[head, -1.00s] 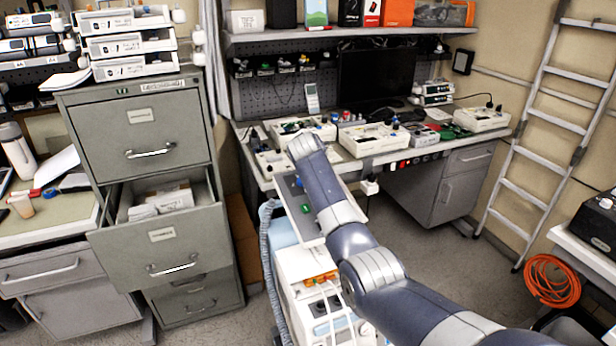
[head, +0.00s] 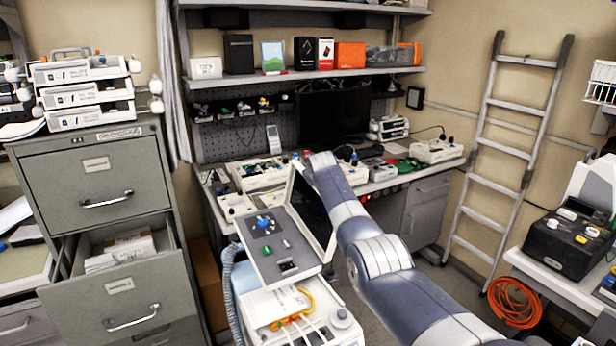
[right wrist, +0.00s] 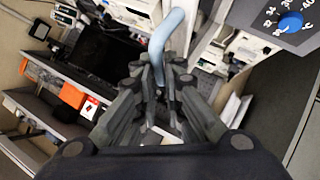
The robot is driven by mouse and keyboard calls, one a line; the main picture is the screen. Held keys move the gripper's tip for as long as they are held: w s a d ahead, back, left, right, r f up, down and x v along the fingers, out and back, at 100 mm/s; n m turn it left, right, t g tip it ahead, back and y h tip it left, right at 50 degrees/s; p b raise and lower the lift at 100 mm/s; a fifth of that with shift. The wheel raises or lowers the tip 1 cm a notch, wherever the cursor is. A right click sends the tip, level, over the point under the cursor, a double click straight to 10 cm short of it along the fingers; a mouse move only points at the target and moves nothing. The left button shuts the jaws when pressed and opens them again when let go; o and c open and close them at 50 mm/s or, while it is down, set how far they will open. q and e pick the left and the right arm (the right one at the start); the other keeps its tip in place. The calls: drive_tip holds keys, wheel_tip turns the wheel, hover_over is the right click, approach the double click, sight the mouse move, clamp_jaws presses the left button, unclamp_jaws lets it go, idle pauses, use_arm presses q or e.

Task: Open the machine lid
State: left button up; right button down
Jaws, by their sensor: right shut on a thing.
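The machine (head: 280,300) is a white unit at lower middle in the head view. Its grey control panel (head: 280,247) carries a blue knob. A thin white-edged flap (head: 327,240), seemingly the lid, stands tilted up behind the panel, partly hidden by my right arm. In the right wrist view the panel corner with the blue knob (right wrist: 290,22) shows at upper right. My right gripper (right wrist: 160,82) is shut on a light blue curved bar (right wrist: 166,38), seemingly the lid's handle. In the head view its fingers are hidden behind the arm. My left gripper is not in view.
A workbench (head: 385,187) with several devices stands behind the machine. A filing cabinet (head: 95,185) with an open drawer (head: 125,285) is at left.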

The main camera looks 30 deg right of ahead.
drive_tip(key=shift+d+r, duration=0.1)
drive_tip(key=shift+d, duration=0.15)
drive_tip(key=c, duration=2)
unclamp_jaws()
drive_tip(key=shift+v, duration=0.9)
drive_tip(key=v, duration=1)
